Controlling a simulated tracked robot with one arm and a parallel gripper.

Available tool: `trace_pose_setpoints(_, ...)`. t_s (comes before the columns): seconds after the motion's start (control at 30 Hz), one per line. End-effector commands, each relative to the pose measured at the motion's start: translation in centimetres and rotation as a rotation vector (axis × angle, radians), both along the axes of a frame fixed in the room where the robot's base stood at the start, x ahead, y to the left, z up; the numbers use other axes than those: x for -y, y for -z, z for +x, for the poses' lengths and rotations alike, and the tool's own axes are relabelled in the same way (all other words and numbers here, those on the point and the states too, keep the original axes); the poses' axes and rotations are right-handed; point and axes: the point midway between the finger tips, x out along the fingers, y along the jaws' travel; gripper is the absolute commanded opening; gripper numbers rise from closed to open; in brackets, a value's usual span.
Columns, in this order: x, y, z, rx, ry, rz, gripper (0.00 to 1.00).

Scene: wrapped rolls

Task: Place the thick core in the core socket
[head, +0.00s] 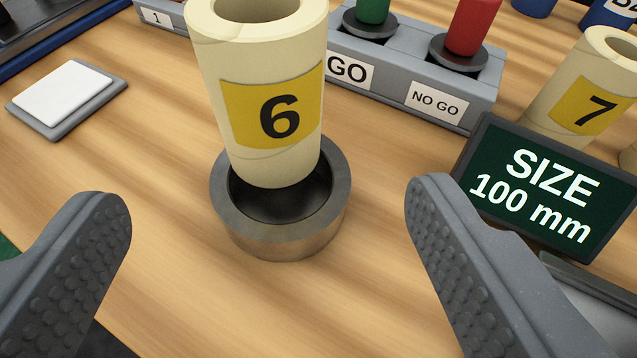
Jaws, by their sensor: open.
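A cream core with a yellow label "6" (270,105) stands in front of my gripper, slightly tilted in the picture. Its lower end is inside the rim of a round grey metal socket (285,232) on the table. A dark gap shows between the core and the socket's near wall; whether the core rests on the bottom cannot be told. My gripper (268,205) is open, its two padded fingers wide apart, left and right of the socket and nearer to the camera. Neither finger touches the core. Another cream core, labelled "7" (590,95), stands at the right.
A sign reading "SIZE 100 mm" (545,185) stands at the right, close to my right finger. A grey GO / NO GO block (405,75) with green and red plugs lies behind. A white pad (65,95) is at the left. The wooden table (150,190) is clear left of the socket.

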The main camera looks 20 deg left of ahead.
Motion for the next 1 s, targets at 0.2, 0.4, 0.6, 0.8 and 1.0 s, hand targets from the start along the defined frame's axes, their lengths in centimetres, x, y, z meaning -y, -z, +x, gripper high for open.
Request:
trace_pose_setpoints(0.2, 0.1, 0.0, -0.1, 0.000, 0.000, 0.000, 0.75)
trace_pose_setpoints(0.4, 1.3, -2.4, 1.0, 0.007, 0.025, 0.013, 0.75)
trace_pose_setpoints(0.6, 8.8, -13.2, 4.4, 0.044, 0.140, 0.055, 0.75)
trace_pose_setpoints(0.8, 19.8, -26.3, 3.6, 0.099, 0.289, 0.067, 0.75)
trace_pose_setpoints(1.0, 29.1, -36.0, -1.4, 0.144, 0.432, 0.056, 0.75)
